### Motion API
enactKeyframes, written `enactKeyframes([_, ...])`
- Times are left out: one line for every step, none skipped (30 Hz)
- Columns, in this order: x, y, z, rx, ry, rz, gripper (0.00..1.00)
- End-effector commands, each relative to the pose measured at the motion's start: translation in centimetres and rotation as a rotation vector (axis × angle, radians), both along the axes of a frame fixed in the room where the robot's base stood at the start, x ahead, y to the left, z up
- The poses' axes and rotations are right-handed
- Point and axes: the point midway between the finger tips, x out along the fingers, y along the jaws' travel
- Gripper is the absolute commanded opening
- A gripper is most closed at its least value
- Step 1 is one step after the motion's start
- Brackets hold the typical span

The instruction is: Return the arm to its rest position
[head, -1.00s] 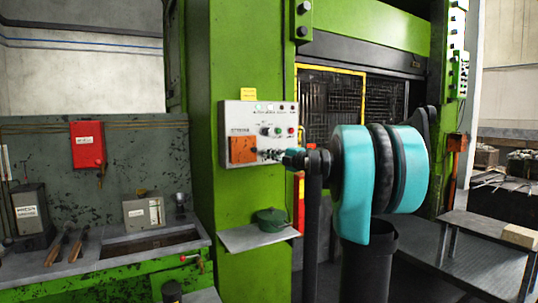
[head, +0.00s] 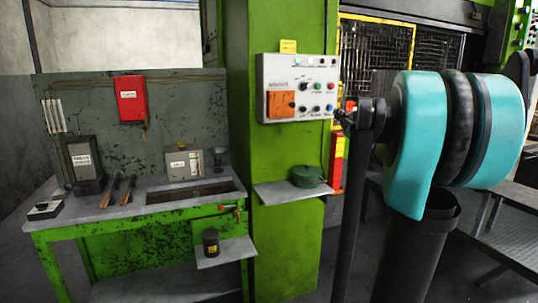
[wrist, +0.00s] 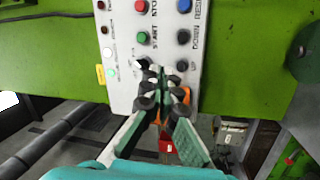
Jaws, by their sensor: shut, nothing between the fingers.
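My gripper (head: 342,118) is at the right lower edge of the white control panel (head: 262,88) in the head view, small and partly hidden by my arm. In the wrist view my gripper (wrist: 158,85) is shut and empty, its dark fingertips together in front of the control panel (wrist: 163,38). My arm is raised and bent at the right of the head view.
The green press column (head: 285,205) carries the panel and a small shelf (head: 268,196) with a green pot (head: 307,177). A workbench (head: 150,209) with tools and boxes stands left. A red box (head: 131,99) hangs above it. A mesh guard (head: 372,60) is behind my arm.

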Motion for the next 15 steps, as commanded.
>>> enactKeyframes([-0.8, -0.4, -1.2, 0.078, 0.014, -0.065, 0.00])
enactKeyframes([-1.2, -0.9, -2.0, 0.129, 0.026, -0.108, 0.00])
enactKeyframes([-2.0, -1.5, -3.3, 0.198, 0.047, -0.166, 0.00])
enactKeyframes([-2.6, -2.0, -4.4, 0.250, 0.066, -0.206, 0.00])
enactKeyframes([-3.3, -2.4, -5.7, 0.301, 0.088, -0.247, 0.00])
enactKeyframes([-4.3, -2.8, -7.5, 0.371, 0.122, -0.298, 0.00])
enactKeyframes([-5.2, -3.0, -9.1, 0.422, 0.151, -0.336, 0.00])
enactKeyframes([-6.1, -3.2, -10.7, 0.473, 0.182, -0.372, 0.00])
enactKeyframes([-7.4, -3.3, -13.1, 0.540, 0.230, -0.419, 0.00])
enactKeyframes([-8.5, -3.3, -14.9, 0.589, 0.268, -0.452, 0.00])
enactKeyframes([-9.5, -3.2, -16.7, 0.633, 0.307, -0.483, 0.00])
enactKeyframes([-11.0, -2.9, -19.1, 0.691, 0.359, -0.520, 0.00])
enactKeyframes([-12.0, -2.6, -20.8, 0.731, 0.400, -0.546, 0.00])
enactKeyframes([-13.2, -2.2, -22.5, 0.768, 0.442, -0.571, 0.00])
enactKeyframes([-14.7, -1.7, -24.8, 0.815, 0.498, -0.601, 0.00])
